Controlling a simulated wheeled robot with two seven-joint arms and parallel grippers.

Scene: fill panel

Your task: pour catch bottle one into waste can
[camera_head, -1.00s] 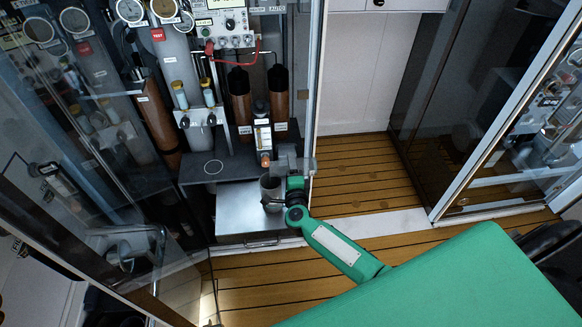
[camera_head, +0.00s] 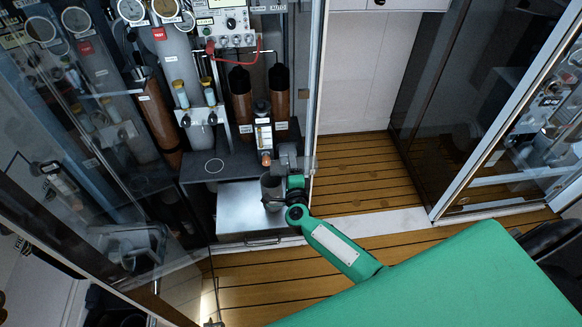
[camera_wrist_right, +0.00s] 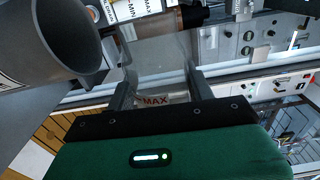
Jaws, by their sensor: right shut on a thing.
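My right gripper (camera_head: 293,163) is at the front of the open cabinet, close beside the grey waste can (camera_head: 271,193). In the right wrist view, the right gripper (camera_wrist_right: 162,92) is shut on a clear bottle (camera_wrist_right: 158,62) with a red MAX mark near the fingers. I take it to be catch bottle one. The waste can's open dark mouth (camera_wrist_right: 70,28) is at the upper left there, next to the bottle. The bottle's tilt and any contents are hard to tell. My left gripper is out of view.
The can stands on a metal shelf (camera_head: 240,211) at the cabinet's base. Brown bottles (camera_head: 278,102) and a labelled gauge (camera_head: 263,134) are close behind the gripper. The cabinet's metal frame edge (camera_head: 315,75) is just to the right. Wooden floor (camera_head: 355,172) is clear.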

